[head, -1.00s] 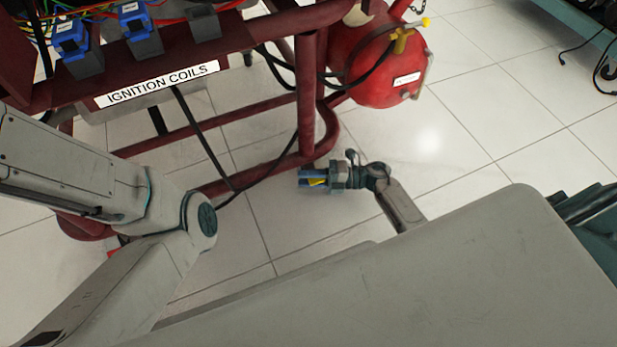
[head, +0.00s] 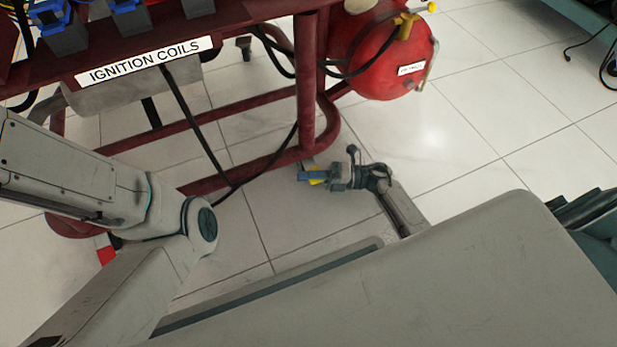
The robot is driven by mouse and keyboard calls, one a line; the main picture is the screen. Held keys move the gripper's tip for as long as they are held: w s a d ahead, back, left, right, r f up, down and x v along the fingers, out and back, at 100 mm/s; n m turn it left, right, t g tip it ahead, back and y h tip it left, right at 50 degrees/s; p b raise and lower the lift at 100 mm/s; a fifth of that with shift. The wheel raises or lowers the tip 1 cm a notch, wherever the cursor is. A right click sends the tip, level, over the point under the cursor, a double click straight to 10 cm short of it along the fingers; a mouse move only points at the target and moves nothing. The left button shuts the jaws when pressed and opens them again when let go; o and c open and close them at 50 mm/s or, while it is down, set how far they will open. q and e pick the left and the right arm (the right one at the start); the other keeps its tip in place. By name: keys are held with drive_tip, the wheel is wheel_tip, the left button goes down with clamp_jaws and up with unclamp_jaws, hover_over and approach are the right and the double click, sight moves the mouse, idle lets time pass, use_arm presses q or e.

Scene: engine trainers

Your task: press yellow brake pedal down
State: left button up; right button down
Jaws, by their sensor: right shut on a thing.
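How far the pedal is pressed cannot be told. My left arm comes in from the left, but its gripper is not in view.
The dark red trainer frame (head: 306,90) stands just beyond my right gripper, with a red tank (head: 380,60) behind. Black cables (head: 190,115) hang below the ignition coils sign (head: 145,62). Tiled floor (head: 470,130) is clear to the right. A red object (head: 105,254) shows at left.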

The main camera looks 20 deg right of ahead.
drive_tip(key=c, duration=1.5)
unclamp_jaws()
drive_tip(key=p+v, duration=0.3)
drive_tip(key=v, duration=0.7)
drive_tip(key=shift+d, duration=0.1)
drive_tip(key=shift+s+d, duration=0.15)
drive_tip(key=shift+d, duration=0.2)
